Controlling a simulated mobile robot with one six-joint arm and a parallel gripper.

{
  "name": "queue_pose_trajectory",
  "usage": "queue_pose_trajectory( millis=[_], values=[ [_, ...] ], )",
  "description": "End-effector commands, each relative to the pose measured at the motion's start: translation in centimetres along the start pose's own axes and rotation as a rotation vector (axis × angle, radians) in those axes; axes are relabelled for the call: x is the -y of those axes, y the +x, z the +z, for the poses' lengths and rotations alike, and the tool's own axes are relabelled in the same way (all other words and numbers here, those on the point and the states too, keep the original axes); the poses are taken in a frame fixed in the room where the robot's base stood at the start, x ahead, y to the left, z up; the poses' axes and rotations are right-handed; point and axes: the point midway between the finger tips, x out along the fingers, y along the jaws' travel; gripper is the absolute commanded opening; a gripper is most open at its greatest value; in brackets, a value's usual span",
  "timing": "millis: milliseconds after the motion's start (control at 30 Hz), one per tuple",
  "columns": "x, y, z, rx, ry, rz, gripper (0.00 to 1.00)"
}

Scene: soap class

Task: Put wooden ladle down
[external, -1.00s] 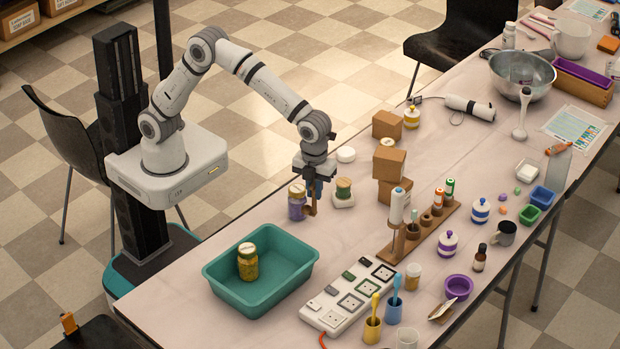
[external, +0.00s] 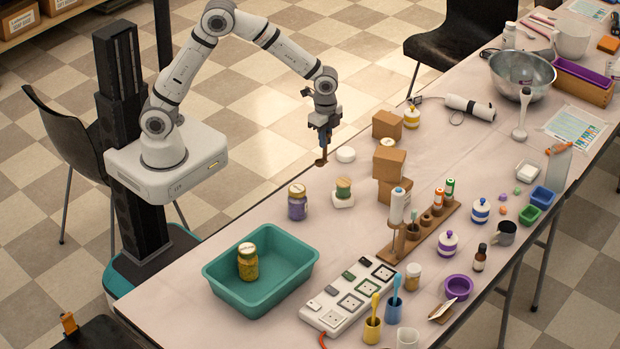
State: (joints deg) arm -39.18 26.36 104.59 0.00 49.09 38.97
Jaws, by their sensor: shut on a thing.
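My gripper (external: 325,138) points down above the far-left edge of the table, left of the cardboard boxes. It is shut on the wooden ladle (external: 321,161), a small brown piece that hangs below the fingers. Most of the ladle's handle is hidden by the fingers. The ladle looks clear of the table top (external: 262,208), though its exact height cannot be told.
A white round lid (external: 346,154) lies just right of the ladle. Cardboard boxes (external: 389,161) stand to the right. A teal tub (external: 218,284) holds a yellow jar (external: 248,263).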

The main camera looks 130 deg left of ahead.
Motion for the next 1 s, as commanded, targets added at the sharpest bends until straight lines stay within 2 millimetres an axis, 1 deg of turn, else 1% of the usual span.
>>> queue_pose_trajectory(
  millis=[33,100,267,433,500,733,867,900,1000],
  values=[
    [0.0,0.9,0.0,0.002,0.001,0.001,0.0],
    [0.0,1.7,0.0,0.001,0.002,0.001,0.0],
    [-0.1,2.9,0.0,0.001,0.003,0.001,0.0],
    [-0.1,5.2,0.0,0.002,0.003,0.001,0.0],
    [-0.1,5.8,0.0,0.001,0.004,0.0,0.0],
    [0.0,5.9,-0.1,-0.001,0.004,-0.001,0.0],
    [0.0,6.4,-0.1,-0.001,0.004,-0.001,0.0],
    [0.0,6.2,-0.1,-0.001,0.004,-0.001,0.16],
    [0.0,6.2,-0.1,-0.001,0.004,-0.001,0.24]
  ],
)
